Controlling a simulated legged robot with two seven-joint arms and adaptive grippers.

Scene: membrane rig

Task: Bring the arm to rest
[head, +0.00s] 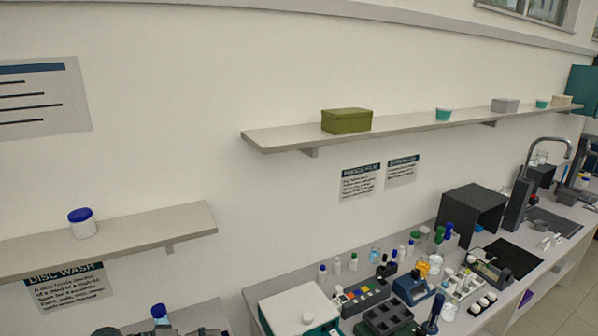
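Neither of my grippers can be made out in the head view. Dark grey rounded shapes are cut off by the bottom edge at the lower left, and I cannot tell what they are. The lab bench (354,256) runs along the wall from the bottom middle to the right. No object is seen in a gripper.
A left shelf (150,228) holds a blue-lidded white jar (83,224). A long shelf (280,136) carries a green box (347,121) and small tubs. The bench is crowded with bottles, racks, a black open box (470,212) and a sink tap (548,142).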

